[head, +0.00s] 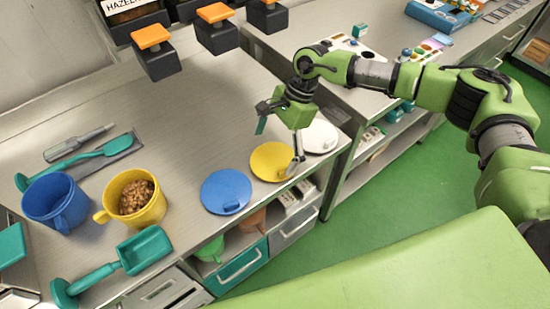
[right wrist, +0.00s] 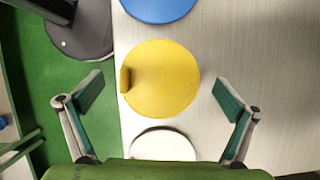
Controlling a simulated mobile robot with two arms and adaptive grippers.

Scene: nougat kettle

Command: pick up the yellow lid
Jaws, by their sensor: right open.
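The yellow lid (head: 268,162) lies flat on the metal counter near its front edge, between the blue lid (head: 226,191) and the white lid (head: 320,137). My right gripper (head: 280,146) is open and empty above the yellow lid, and one finger overlaps the lid's right side in the head view. In the right wrist view the yellow lid (right wrist: 165,78) sits between the two spread fingers, with its small upright handle (right wrist: 126,79) toward the left finger. I cannot tell the exact height above it. My left gripper is not in view.
A blue mug (head: 52,200) and a yellow mug (head: 138,205) filled with brown nuts stand at the left. A teal scoop (head: 140,252) lies in front of them. Dispensers (head: 155,48) hang at the back. The counter behind the lids is clear.

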